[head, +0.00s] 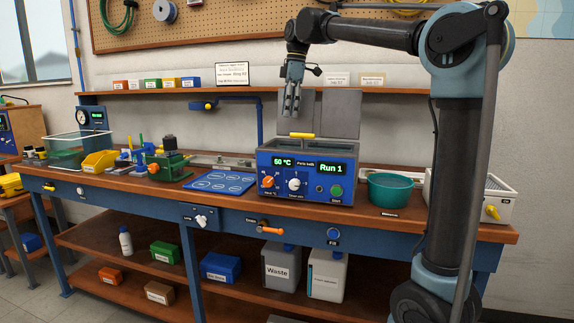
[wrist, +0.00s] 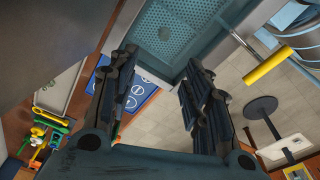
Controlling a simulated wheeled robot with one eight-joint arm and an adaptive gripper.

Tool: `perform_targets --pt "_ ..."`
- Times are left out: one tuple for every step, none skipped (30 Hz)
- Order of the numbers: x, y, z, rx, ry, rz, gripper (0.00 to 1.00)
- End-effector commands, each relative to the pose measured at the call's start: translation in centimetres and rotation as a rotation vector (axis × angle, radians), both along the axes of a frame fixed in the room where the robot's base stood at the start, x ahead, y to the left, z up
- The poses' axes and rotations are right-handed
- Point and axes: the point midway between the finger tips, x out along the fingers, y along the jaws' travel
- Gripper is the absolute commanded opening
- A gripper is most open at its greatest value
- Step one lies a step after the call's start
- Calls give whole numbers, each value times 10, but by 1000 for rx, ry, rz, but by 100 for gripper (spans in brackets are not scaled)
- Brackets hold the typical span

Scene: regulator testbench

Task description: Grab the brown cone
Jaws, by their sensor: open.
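I cannot make out a brown cone in either view. My gripper (head: 291,108) hangs pointing down above the parts bath (head: 305,168), a blue box with "50 °C" and "Run 1" displays. In the wrist view my gripper (wrist: 160,95) shows its two dark fingers spread apart, with nothing between them. A perforated basket (wrist: 195,35) shows beyond the fingertips in the wrist view.
A blue mat with outlines (head: 221,181) lies left of the bath. A green fixture (head: 170,163) and yellow bin (head: 99,161) stand farther left. A teal bowl (head: 390,190) stands right. A shelf (head: 240,91) runs behind.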

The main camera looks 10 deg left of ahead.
Motion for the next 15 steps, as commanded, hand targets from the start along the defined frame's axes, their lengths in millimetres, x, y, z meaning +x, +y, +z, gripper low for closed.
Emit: perform_targets --pt "-1 1 -6 0 1 2 45" --pt "-1 2 -10 0 1 3 45" --pt "-2 3 -16 0 0 3 45" --pt "-2 4 -21 0 0 4 45" --pt "-3 5 -26 0 0 4 45" --pt "-3 7 -34 0 -1 5 45" --pt "-4 8 -38 0 -1 5 45" --pt "-4 8 -44 0 -1 6 45" --pt "-4 9 -51 0 -1 5 45" --pt "-5 10 -56 0 -1 5 45" --pt "-5 10 -61 0 -1 5 45" --pt "-6 11 -68 0 -1 6 45" --pt "-6 12 -73 0 -1 6 45" --pt "-6 13 -78 0 -1 6 45" --pt "-7 14 -85 0 -1 6 45"
